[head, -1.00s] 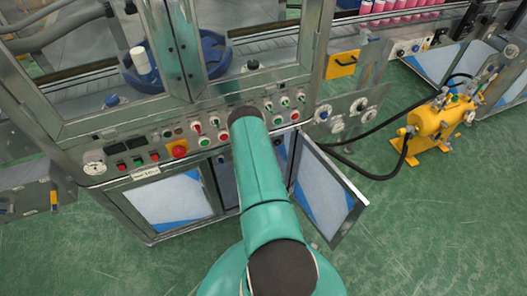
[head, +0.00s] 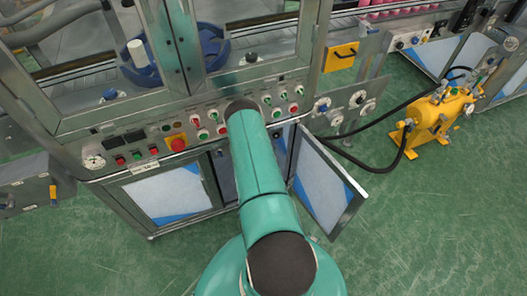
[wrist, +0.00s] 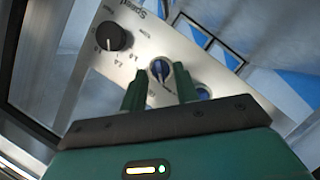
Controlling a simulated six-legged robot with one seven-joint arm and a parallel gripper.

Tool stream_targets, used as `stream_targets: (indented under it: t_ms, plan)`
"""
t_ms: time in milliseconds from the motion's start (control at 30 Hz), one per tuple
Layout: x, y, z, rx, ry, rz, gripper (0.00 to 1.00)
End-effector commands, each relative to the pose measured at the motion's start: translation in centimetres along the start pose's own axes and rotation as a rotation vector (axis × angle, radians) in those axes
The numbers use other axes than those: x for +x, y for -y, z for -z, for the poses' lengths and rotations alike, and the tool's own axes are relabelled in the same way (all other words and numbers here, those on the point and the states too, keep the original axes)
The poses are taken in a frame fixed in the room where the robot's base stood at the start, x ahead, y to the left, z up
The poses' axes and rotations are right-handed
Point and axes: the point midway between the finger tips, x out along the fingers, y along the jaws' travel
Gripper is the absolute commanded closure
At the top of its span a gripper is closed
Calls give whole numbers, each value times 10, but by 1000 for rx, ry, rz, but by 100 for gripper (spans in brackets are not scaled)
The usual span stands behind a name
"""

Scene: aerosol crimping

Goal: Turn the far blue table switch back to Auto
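In the wrist view a tilted metal panel (wrist: 205,62) carries a blue switch (wrist: 157,68) with a pale pointer and a dark rim. A second blue round part (wrist: 204,93) sits lower right, partly behind my right finger. My gripper (wrist: 159,82) is open, its two green fingers apart with the first blue switch seen between their tips. I cannot tell whether the fingers touch it. The small lettering around the switch is too blurred to read. In the head view my arm hides the gripper and these switches.
A black speed knob (wrist: 111,36) is on the same panel. In the head view the machine front has rows of buttons and a red emergency stop (head: 176,143). An open cabinet door (head: 328,185) stands right of my arm. A yellow tank (head: 437,122) with hoses is farther right.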

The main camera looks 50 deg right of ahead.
Motion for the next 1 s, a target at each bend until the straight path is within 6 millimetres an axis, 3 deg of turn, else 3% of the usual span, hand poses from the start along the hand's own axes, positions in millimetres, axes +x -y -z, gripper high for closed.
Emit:
stream_targets:
  t_ms: [167, 600, 800, 1000]
  plan:
    - [-26, 0, 0, -1, 1, 2, 70]
    - [-117, 0, 0, -1, 2, 2, 70]
    - [-133, 0, 0, 0, 2, 0, 70]
    - [-134, 0, 0, 0, 1, 0, 70]
